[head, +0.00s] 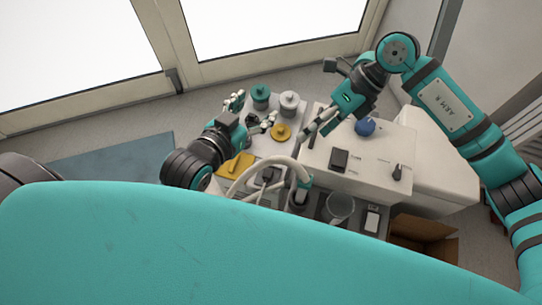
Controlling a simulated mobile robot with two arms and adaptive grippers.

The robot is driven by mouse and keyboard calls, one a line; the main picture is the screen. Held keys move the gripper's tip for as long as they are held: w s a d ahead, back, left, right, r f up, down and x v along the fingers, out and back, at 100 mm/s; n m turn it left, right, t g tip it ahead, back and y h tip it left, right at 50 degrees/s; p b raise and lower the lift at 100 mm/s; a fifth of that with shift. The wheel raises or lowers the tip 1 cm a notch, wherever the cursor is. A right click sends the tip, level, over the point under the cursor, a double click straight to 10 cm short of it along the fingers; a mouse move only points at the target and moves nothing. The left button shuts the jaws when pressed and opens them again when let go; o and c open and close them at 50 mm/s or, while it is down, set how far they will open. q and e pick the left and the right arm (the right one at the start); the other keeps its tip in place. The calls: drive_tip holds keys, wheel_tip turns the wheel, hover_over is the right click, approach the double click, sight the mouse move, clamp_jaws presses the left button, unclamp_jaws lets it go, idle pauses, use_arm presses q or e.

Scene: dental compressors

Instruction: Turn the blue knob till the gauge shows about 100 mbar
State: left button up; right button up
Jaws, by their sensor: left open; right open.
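The blue knob (365,127) sits on top of a white box-shaped unit (340,180), toward its far edge. My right gripper (318,128) is over the far left part of this unit, pointing down and left. Its fingers are open and empty, left of the knob and apart from it. My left gripper (250,112) is open and empty over the grey panel left of the unit, its fingers spread near a yellow round cap. I cannot make out a gauge or a reading.
A teal capped part (260,95), a grey one (289,103) and the yellow cap (281,132) stand left of the unit. A black switch (339,160) and a black lever (398,172) are on its top. A cardboard box (425,237) lies lower right.

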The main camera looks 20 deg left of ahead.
drive_tip(key=s+a+r+g+y+b, duration=0.1)
drive_tip(key=s+a+r+g+y, duration=0.1)
drive_tip(key=s, duration=0.3)
drive_tip(key=s+a+r+g+y+b, duration=0.1)
drive_tip(key=s+a+g+y+b, duration=0.1)
drive_tip(key=s, duration=0.4)
drive_tip(key=shift+a+r+n+g+y+b, duration=0.35)
drive_tip(key=shift+a+g+y, duration=0.2)
drive_tip(key=shift+a, duration=0.7)
drive_tip(key=shift+s, duration=0.15)
